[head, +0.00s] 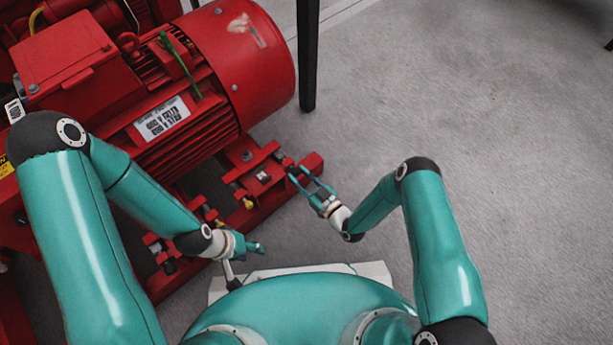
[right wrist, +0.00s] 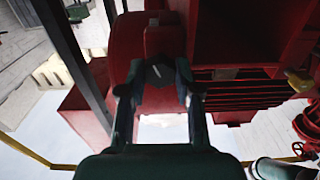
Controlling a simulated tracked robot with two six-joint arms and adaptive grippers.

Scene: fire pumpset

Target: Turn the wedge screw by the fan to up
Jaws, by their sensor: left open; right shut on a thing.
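The wedge screw (head: 288,163) by the fan is a small red part on the base rail, below the fan cover (head: 250,55) of the red motor. In the right wrist view the dark hex end of the screw (right wrist: 158,73) sits between my fingertips. My right gripper (head: 302,174) reaches it from the lower right and is shut on it; it also shows in the right wrist view (right wrist: 157,85). The fingers partly hide the screw, and its exact turn angle is hard to tell.
The red motor (head: 190,95) with its ribbed body fills the upper left. The red base rail (head: 270,200) runs below it, with other small fittings and bolts on it. A black post (head: 307,60) stands right of the fan cover. The grey floor (head: 500,130) at right is clear.

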